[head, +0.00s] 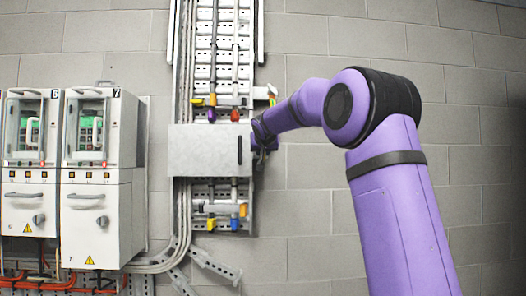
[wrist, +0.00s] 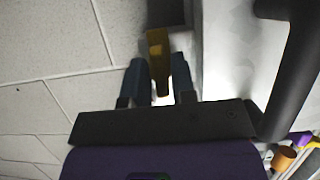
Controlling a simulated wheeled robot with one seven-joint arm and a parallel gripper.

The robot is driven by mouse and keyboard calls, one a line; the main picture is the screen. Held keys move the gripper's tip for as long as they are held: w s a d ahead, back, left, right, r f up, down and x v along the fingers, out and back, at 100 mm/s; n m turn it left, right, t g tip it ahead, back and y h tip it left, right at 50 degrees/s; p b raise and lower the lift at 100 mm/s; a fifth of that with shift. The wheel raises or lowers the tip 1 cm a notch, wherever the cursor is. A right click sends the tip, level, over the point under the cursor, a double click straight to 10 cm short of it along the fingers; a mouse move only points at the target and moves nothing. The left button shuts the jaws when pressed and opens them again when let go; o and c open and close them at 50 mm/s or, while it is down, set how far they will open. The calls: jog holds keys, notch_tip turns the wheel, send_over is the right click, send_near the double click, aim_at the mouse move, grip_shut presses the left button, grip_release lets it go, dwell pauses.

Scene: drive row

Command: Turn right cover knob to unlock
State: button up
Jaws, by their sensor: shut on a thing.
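The grey cover (head: 205,152) is a flat plate across the vertical pipe rack, with a dark upright handle (head: 240,150) near its right edge. My gripper (head: 264,142) is at the cover's right edge, and my arm hides what it touches there. In the wrist view, my gripper's fingers (wrist: 162,88) are closed around a yellow-brown knob (wrist: 159,48) at the cover's side. The knob appears as a narrow tab between the fingers. Its exact turn angle is hard to tell. The dark handle (wrist: 295,60) is close by on the right of that view.
Two white drive cabinets, marked 6 (head: 32,128) and 7 (head: 100,125), stand left of the cover. Coloured valves show above and below the cover, including a yellow one (head: 211,223). The block wall (head: 330,200) right of the rack is bare.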

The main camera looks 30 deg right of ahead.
jog(key=shift+f, duration=0.1)
jog(key=o, duration=0.7)
jog(key=v, duration=1)
jog(key=shift+s+a+r, duration=0.2)
jog(key=shift+s+r, duration=0.05)
jog(key=s+a+f+n+g+y, duration=0.2)
jog(key=s+a+f, duration=0.4)
jog(key=s+f, duration=0.3)
jog(key=s+a+f+n+g+y, duration=0.2)
jog(key=s+a+f, duration=0.5)
jog(key=s, duration=0.9)
jog(key=s+a+f+n+g+y, duration=0.1)
jog(key=s+a+f, duration=0.5)
jog(key=s+f, duration=0.7)
jog(key=shift+s+a+f+n+g+y, duration=0.1)
jog(key=shift+n+g+y, duration=0.1)
jog(key=shift+g+y, duration=0.25)
jog(key=shift+s+a+f+n+g+y, duration=0.1)
jog(key=shift+n+g+y, duration=0.1)
jog(key=shift+g+y, duration=0.2)
